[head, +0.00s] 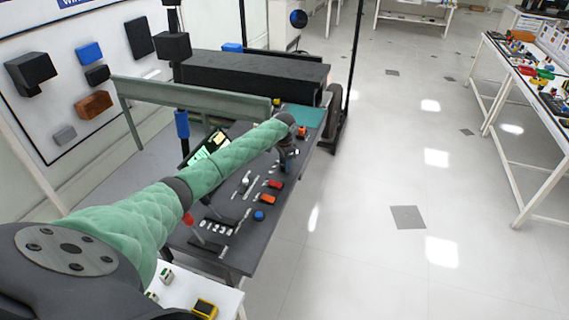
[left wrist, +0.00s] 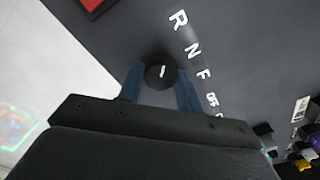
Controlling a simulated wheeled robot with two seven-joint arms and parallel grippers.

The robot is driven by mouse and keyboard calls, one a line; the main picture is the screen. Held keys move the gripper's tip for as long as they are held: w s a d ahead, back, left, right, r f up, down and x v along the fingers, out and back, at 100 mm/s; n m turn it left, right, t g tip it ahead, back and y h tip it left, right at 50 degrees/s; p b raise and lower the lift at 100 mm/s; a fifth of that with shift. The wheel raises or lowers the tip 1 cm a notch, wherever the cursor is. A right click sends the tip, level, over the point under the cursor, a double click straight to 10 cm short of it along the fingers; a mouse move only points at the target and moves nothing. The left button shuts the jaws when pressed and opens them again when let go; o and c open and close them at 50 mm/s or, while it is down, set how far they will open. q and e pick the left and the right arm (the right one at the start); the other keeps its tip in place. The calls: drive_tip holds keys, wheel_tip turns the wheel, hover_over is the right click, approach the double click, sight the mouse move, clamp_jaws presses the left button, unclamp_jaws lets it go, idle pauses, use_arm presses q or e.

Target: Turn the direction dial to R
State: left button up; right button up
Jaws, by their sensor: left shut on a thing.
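The direction dial (left wrist: 156,76) is a round black knob with a short white mark on its top, on a dark panel (left wrist: 235,40) in the left wrist view. The mark runs roughly up and down the picture. White letters R (left wrist: 178,20), N (left wrist: 193,47) and F (left wrist: 203,74) stand in a slanting row to the dial's right, with more below. My left gripper (left wrist: 160,72) is shut on the dial, with one blue finger on each side. In the head view my left gripper (head: 288,155) is at the bench's far part, and the dial cannot be made out there. My right gripper is not in view.
A red patch (left wrist: 92,4) lies at the top of the wrist view. On the dark bench, nearer controls include a blue knob (head: 259,215) and an orange block (head: 268,199). A long black box (head: 250,75) stands behind. Open floor lies to the right.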

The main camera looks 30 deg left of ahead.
use_arm(q)
drive_tip(key=o, duration=1)
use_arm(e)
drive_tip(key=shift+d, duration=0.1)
use_arm(q)
drive_tip(key=shift+r+b, duration=0.3)
drive_tip(key=shift+r, duration=0.2)
wheel_tip(320, 180, up, 6)
drive_tip(key=shift+f+b, duration=0.25)
drive_tip(key=shift+b, duration=0.8)
drive_tip(key=shift+r, duration=0.65)
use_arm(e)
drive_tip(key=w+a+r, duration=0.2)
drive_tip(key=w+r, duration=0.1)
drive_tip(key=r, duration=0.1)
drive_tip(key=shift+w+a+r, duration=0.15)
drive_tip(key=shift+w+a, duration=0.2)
